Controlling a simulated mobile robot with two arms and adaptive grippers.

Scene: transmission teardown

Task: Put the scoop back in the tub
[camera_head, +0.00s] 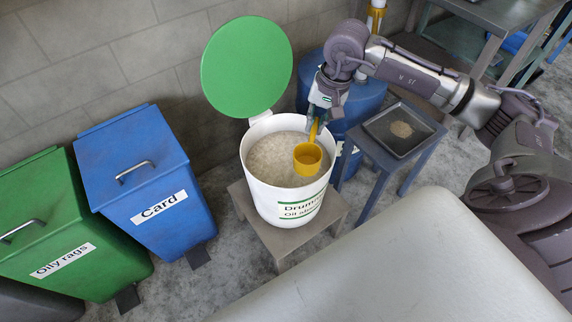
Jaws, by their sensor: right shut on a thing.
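A yellow scoop (308,160) hangs cup-down from its handle, over the open mouth of the white tub (272,196). My right gripper (316,118) is shut on the scoop's handle, at the tub's right rim. The tub holds pale granular material (277,157), and its green lid (246,66) stands raised behind it. I cannot tell whether the cup touches the granules. My left gripper does not show.
The tub stands on a low grey stand (245,205). A dark tray (371,130) with a small pile of granules sits on a small table to the right. A blue drum (358,105) stands behind. Blue (160,200) and green (100,250) bins stand left.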

